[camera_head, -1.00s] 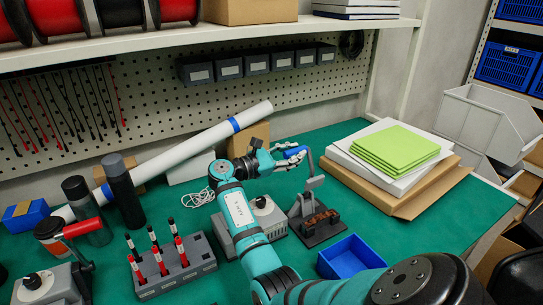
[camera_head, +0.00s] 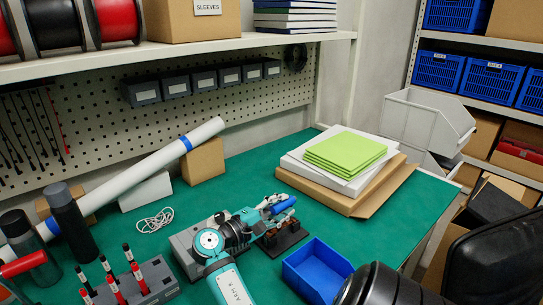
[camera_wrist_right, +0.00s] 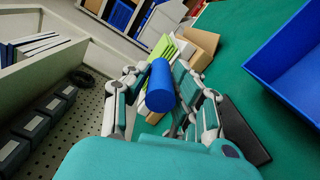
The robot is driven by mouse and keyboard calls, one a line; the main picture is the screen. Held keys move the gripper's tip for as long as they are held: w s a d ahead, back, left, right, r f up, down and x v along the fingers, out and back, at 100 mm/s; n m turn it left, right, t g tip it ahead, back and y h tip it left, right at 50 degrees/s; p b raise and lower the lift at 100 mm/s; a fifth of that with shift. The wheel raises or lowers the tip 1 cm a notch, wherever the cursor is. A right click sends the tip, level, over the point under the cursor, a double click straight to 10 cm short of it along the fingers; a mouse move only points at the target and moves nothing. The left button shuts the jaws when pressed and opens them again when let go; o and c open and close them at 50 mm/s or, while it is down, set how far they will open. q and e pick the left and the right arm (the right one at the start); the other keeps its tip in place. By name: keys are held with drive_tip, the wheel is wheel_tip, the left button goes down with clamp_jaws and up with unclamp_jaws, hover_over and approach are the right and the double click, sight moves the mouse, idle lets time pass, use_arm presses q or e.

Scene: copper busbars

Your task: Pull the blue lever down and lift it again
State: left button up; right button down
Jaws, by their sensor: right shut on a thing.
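The lever's blue handle (camera_head: 281,206) is low, just above its dark base (camera_head: 284,240) on the green bench. My right gripper (camera_head: 268,209) is at the handle, with its fingers closed around it. In the right wrist view the blue handle (camera_wrist_right: 160,86) sits between the two fingers of the right gripper (camera_wrist_right: 163,88). The gripper hides most of the lever's arm and part of the base. My left gripper is not in view.
A blue open bin (camera_head: 317,271) stands close to the right of the lever base. A grey box (camera_head: 190,250) is just left of it. Green sheets (camera_head: 345,150) lie on a white and cardboard stack behind.

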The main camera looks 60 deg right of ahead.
drive_tip(key=s+f+b, duration=0.1)
drive_tip(key=s+f, duration=0.2)
drive_tip(key=f, duration=0.2)
drive_tip(key=shift+a+f, duration=0.15)
drive_tip(key=shift+a, duration=0.3)
drive_tip(key=c, duration=1.1)
unclamp_jaws()
